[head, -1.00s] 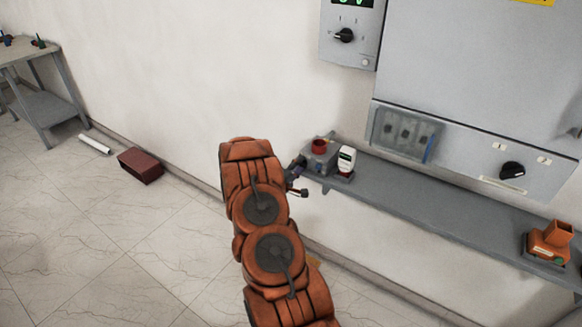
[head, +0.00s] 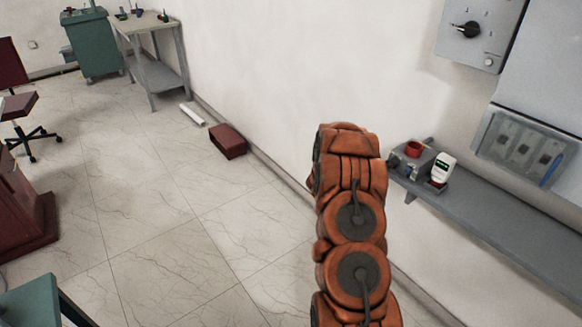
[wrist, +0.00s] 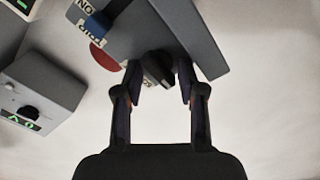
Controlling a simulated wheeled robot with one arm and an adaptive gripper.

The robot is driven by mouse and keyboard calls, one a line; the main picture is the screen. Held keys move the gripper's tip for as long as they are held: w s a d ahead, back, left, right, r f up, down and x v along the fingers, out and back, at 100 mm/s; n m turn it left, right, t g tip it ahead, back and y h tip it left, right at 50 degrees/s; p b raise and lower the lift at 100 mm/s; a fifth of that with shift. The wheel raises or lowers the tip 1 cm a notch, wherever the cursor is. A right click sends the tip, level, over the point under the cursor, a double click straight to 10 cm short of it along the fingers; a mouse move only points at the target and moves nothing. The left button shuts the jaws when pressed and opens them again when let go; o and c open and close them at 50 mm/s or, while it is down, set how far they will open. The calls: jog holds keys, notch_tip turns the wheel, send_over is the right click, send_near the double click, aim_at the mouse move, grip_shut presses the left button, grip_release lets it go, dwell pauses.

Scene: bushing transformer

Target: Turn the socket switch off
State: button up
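The switch is a black knob (wrist: 158,68) on a grey box (wrist: 200,40) in the wrist view. The box also carries a blue lever (wrist: 97,22), "ON" and "TRIP" labels and a red part (wrist: 106,56). My gripper (wrist: 160,82) is open, with one fingertip on each side of the knob. Small gaps seem to show between fingertips and knob; contact is hard to tell. The knob's exact setting is not readable.
A grey wall panel with a black knob (head: 466,30) is at upper right in the head view. A shelf (head: 480,215) below holds a red-topped device (head: 413,150) and a white meter (head: 442,168). A dark red box (head: 228,141) lies by the wall.

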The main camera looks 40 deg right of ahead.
jog(key=a+m+b, duration=0.8)
jog(key=m+b, duration=0.3)
jog(key=b, duration=0.8)
jog(key=w+a+r+n+t+y+p, duration=0.3)
jog(key=w+a+t+y, duration=0.2)
jog(key=a, duration=0.5)
jog(key=w+a+r+n+t+y+p, duration=0.2)
jog(key=w+a+r+n+t+y, duration=0.1)
jog(key=w+a, duration=0.7)
jog(key=shift+a+n+t+y+p, duration=0.4)
jog(key=shift+a+n+t+y, duration=0.45)
jog(key=shift+t, duration=0.25)
